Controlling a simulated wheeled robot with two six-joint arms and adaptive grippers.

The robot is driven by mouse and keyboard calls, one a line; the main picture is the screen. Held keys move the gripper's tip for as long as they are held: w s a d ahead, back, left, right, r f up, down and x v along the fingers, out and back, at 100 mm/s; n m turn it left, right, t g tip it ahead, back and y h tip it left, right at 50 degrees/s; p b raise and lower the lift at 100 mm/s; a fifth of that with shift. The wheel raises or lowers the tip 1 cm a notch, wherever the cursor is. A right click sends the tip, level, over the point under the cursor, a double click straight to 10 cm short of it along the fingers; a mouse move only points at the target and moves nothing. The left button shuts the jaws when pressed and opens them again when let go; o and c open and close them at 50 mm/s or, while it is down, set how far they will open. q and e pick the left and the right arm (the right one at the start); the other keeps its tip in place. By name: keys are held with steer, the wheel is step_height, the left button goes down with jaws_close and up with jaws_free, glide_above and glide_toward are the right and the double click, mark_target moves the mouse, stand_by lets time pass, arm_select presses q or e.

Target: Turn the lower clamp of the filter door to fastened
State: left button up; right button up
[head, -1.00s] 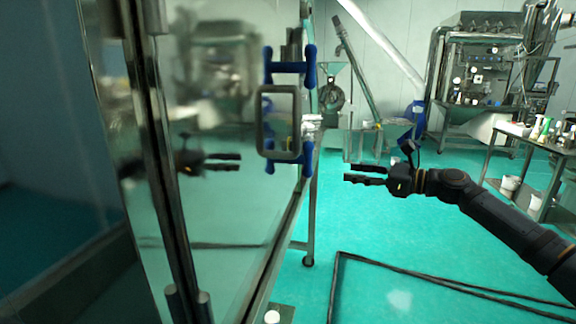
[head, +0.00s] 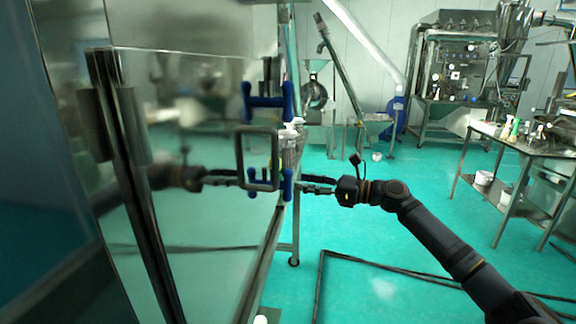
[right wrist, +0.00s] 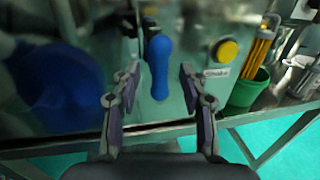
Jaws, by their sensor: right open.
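The filter door (head: 205,225) is a shiny metal panel at left in the head view, with a grey rectangular handle (head: 240,160). The upper clamp (head: 288,102) has an upright blue grip at the door's edge. The lower clamp (head: 287,186) has a similar blue grip below it. My right gripper (head: 306,184) is open at the lower clamp. In the right wrist view, the blue grip (right wrist: 159,66) hangs upright between the spread fingers of my right gripper (right wrist: 158,82). I cannot tell if a finger touches it. My left gripper is out of view.
The door mirrors my right arm and the clamps. A yellow button (right wrist: 227,51) and a green bucket (right wrist: 248,88) show beyond the grip. A metal table (head: 512,142) stands at right. The green floor (head: 375,225) between is mostly open, with a dark frame (head: 318,285) on it.

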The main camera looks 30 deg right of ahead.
mark_target(290, 179)
steer(key=p+x, duration=0.2)
steer(key=x, duration=0.3)
steer(key=shift+w, duration=0.1)
steer(key=shift+w+a+f, duration=0.1)
steer(key=shift+w+a, duration=0.2)
steer(key=shift+c, duration=0.3)
jaws_close()
